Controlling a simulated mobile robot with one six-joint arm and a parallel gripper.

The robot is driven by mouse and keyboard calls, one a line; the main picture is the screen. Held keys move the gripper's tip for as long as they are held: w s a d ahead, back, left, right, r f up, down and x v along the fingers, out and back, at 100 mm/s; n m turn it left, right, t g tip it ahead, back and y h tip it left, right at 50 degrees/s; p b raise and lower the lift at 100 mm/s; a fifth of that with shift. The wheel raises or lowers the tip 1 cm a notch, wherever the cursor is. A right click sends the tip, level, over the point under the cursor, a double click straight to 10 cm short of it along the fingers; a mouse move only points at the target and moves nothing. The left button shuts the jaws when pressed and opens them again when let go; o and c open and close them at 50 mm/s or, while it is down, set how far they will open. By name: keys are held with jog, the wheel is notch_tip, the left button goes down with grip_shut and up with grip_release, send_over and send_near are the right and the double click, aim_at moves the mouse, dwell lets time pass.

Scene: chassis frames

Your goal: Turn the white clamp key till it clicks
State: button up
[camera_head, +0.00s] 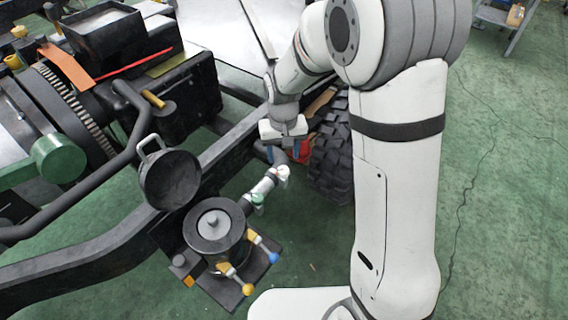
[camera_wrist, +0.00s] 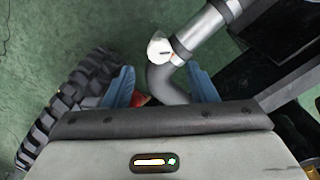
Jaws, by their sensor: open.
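The white clamp key (camera_head: 283,173) sits at the end of a silver pipe (camera_head: 262,188), where the pipe meets a dark bent hose. In the wrist view the white key (camera_wrist: 158,48) shows with a small dark mark, ahead of the fingertips and roughly midway between them. My gripper (camera_head: 283,157) is open and empty, with its blue fingers spread. In the wrist view my gripper (camera_wrist: 160,72) has a finger on each side of the dark hose (camera_wrist: 168,84). The key looks apart from both fingers.
A knobby black tyre (camera_head: 332,150) stands close to the right of my gripper. A dark frame rail (camera_head: 110,245) runs at the left. A black canister (camera_head: 215,228) with yellow-handled and blue-tipped levers stands below. Green floor is open at the right.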

aim_at(283, 169)
notch_tip(283, 169, down, 6)
jog(key=shift+b, duration=0.35)
jog(key=shift+c, duration=0.2)
jog(key=c, duration=0.9)
